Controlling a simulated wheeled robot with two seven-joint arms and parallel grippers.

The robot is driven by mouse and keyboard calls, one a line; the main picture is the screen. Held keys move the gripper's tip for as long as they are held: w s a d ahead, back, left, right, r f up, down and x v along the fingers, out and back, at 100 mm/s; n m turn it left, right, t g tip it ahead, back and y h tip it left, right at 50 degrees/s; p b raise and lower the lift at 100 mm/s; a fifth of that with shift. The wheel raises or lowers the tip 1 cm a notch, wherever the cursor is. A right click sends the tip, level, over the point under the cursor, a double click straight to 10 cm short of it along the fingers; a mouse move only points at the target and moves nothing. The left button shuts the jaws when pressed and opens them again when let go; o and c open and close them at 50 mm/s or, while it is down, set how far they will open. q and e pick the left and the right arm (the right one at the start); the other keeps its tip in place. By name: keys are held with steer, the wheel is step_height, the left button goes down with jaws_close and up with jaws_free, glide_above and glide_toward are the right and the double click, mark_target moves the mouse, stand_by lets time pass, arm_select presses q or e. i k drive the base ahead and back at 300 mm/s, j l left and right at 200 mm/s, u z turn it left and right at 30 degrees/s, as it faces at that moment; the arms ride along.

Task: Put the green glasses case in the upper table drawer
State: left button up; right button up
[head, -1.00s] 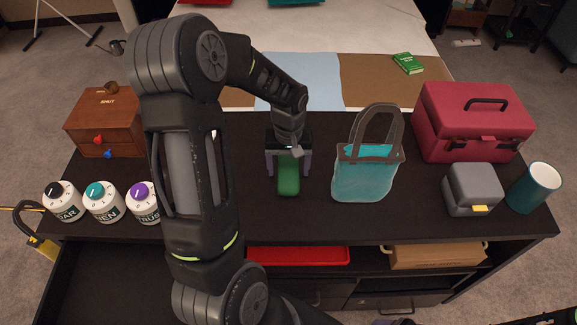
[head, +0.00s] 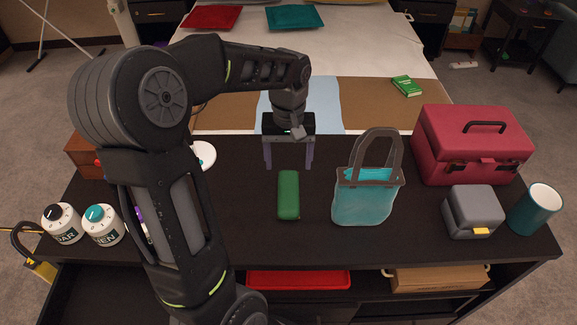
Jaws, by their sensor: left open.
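The green glasses case (head: 288,195) lies flat on the dark table top (head: 260,235), left of the teal bag. My left gripper (head: 289,165) is open and empty, fingers pointing down, just beyond the case's far end. The case is clear of both fingers. Below the top, the table front has an open shelf; a dark recess or drawer (head: 90,295) shows at lower left, and I cannot tell which. The drawer fronts below the shelf are mostly out of view. My right gripper is not in view.
The teal bag (head: 365,200), red toolbox (head: 472,145), grey box (head: 472,212) and teal mug (head: 535,208) stand to the right. Labelled jars (head: 103,225) and a wooden box (head: 85,158) stand left, partly behind my arm. A red tray (head: 298,280) lies on the shelf.

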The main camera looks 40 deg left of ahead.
mark_target(133, 297)
steer(key=i+l+u, duration=0.15)
steer(key=l+u, duration=0.15)
steer(key=i+l+u, duration=0.25)
steer(key=l, duration=0.2)
steer(key=l+u, duration=0.6)
steer(key=l, duration=0.25)
